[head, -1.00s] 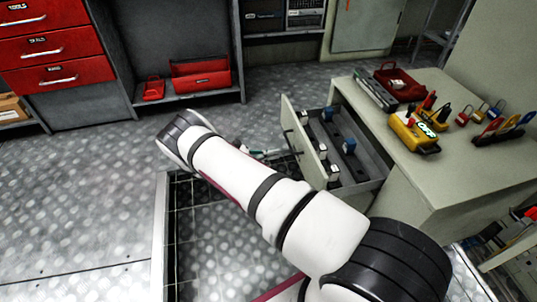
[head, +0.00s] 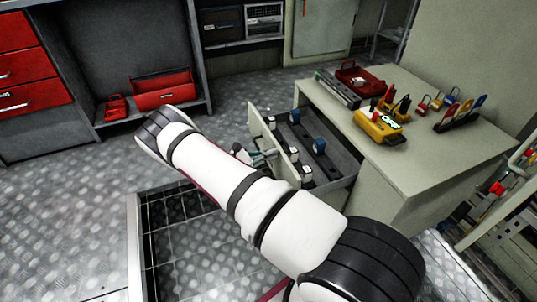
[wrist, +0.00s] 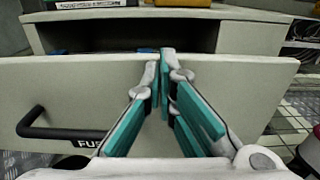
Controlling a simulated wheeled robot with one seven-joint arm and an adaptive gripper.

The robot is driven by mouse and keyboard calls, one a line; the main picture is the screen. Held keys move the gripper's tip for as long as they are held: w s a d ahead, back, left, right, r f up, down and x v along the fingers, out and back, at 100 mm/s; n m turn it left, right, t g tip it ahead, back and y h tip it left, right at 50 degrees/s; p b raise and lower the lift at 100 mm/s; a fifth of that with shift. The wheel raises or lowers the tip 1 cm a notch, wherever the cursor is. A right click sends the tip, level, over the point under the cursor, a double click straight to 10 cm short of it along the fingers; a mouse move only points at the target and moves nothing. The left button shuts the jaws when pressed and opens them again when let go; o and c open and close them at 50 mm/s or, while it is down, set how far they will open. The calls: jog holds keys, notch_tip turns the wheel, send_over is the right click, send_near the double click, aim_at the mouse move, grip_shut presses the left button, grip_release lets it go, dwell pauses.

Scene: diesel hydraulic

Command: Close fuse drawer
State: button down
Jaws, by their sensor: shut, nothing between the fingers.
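The fuse drawer (head: 263,124) stands pulled out of the pale green cabinet, with fuses in blue and white holders inside. In the wrist view its front panel (wrist: 245,85) fills the middle, with a black handle (wrist: 50,126) at left above a partly hidden "FUS" label. My gripper (head: 273,154) is at the drawer front, partly hidden behind my arm in the head view. In the wrist view my gripper (wrist: 165,55) has its teal fingers together and empty, the tips by the panel's top edge, right of the handle. I cannot tell whether they touch it.
The cabinet top (head: 440,150) holds a yellow meter (head: 378,126), a red tray (head: 358,76) and several padlocks and tools. A dark floor grate (head: 175,230) lies below my arm. A red toolbox (head: 163,88) sits on a shelf at the back. Floor to the left is clear.

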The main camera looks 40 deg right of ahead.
jog(key=b+x, duration=0.1)
jog(key=x, duration=2.3)
jog(key=shift+d, duration=0.35)
jog(key=shift+s, duration=0.15)
jog(key=p+v, duration=0.2)
jog(key=v, duration=1.2)
jog(key=shift+a+p, duration=0.15)
jog(key=shift+p, duration=0.2)
